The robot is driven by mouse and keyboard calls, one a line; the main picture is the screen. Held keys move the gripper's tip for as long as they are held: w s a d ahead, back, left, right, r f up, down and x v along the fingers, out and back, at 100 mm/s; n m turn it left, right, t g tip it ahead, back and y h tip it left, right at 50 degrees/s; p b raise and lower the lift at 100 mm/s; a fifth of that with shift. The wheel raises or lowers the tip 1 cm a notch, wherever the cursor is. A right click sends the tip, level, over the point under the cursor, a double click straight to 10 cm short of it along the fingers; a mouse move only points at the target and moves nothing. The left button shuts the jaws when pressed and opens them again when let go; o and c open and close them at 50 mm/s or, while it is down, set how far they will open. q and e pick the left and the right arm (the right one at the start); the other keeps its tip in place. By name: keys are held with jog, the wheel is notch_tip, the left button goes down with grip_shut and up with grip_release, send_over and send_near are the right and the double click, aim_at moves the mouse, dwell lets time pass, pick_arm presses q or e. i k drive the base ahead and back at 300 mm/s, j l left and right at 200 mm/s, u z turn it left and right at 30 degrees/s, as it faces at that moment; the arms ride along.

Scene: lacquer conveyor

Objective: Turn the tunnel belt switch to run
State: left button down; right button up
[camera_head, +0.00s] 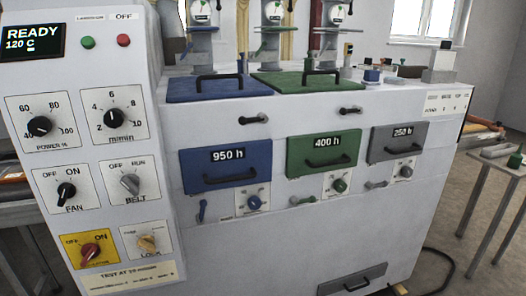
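The belt switch (130,184) is a grey rotary knob on a white plate labelled BELT, on the front of the white control cabinet (105,240) at the left. OFF is printed at its upper left and RUN at its upper right. The knob's bar slants from upper left to lower right, which looks like pointing at OFF. Nothing covers the knob. Neither of my grippers shows in this view.
Around it sit the black fan knob (66,191), power dial (40,126), m/min dial (115,118), a red switch on yellow (90,251) and the lock knob (147,243). A display (31,43) reads READY 120 C.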

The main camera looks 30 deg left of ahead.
aim_at(130, 182)
jog(key=u, duration=1.85)
